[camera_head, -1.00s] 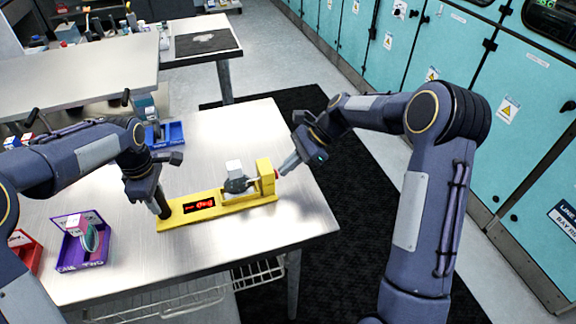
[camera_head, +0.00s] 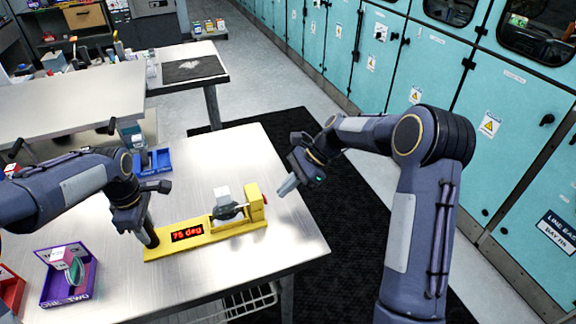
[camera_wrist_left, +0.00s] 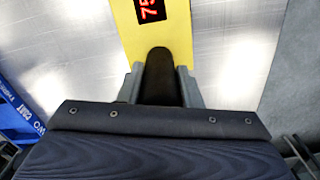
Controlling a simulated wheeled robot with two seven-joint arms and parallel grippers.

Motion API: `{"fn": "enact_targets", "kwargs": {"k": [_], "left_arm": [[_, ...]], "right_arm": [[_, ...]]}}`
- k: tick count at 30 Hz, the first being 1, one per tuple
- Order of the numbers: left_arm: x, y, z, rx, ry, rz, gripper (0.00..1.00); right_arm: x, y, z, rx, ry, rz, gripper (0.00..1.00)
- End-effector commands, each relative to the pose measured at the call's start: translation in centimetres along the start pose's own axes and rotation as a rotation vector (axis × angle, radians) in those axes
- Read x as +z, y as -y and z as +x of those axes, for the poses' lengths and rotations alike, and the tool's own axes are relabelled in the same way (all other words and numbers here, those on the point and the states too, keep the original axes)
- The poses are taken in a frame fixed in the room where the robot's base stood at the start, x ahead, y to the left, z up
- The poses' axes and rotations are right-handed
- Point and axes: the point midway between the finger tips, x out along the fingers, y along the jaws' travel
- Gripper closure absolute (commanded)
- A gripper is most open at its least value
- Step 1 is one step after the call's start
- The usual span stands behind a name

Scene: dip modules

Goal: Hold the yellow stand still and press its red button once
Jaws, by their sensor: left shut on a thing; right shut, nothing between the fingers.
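The yellow stand (camera_head: 254,203) lies along the front of the metal table. Its red display (camera_head: 187,233) reads about 75 deg. A grey part with a white block (camera_head: 223,196) is mounted near its right end. The red button (camera_head: 265,198) is on the right side of the upright end post. My left gripper (camera_head: 149,235) is shut on the stand's black handle (camera_wrist_left: 160,75) at the left end; the wrist view shows the handle between both fingers. My right gripper (camera_head: 287,186) is shut and empty, a small gap to the right of the button, not touching it.
A purple bin (camera_head: 50,292) with items stands at the left of the table, a red bin (camera_head: 10,290) beside it. A blue tray (camera_head: 155,161) lies behind my left gripper. The table behind the stand is clear. Teal cabinets (camera_head: 395,60) line the right.

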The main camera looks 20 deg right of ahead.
Motion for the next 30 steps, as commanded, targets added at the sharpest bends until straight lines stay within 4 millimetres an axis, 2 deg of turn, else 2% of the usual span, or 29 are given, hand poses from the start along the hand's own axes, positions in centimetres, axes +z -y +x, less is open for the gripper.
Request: {"fn": "enact_targets", "kwargs": {"k": [1, 6, 12, 18, 30], "left_arm": [[-0.1, 0.0, 0.0, 0.001, -0.001, -0.001, 0.89], [-0.2, 0.0, 0.0, 0.000, -0.003, -0.003, 0.89], [-0.3, 0.0, 0.0, 0.000, -0.005, -0.004, 0.88], [-0.4, 0.0, 0.0, -0.001, -0.007, -0.005, 0.88], [-0.4, 0.0, 0.0, -0.001, -0.007, -0.005, 0.88]], "right_arm": [[0.2, 0.2, -1.6, -0.009, -0.002, -0.005, 1.00], [0.1, 0.2, -5.6, -0.010, -0.004, -0.002, 1.00], [0.1, 0.1, -8.6, -0.007, -0.004, -0.001, 1.00], [0.1, 0.1, -9.7, -0.005, -0.004, 0.000, 1.00], [0.1, 0.1, -9.7, -0.005, -0.004, 0.000, 1.00]]}}
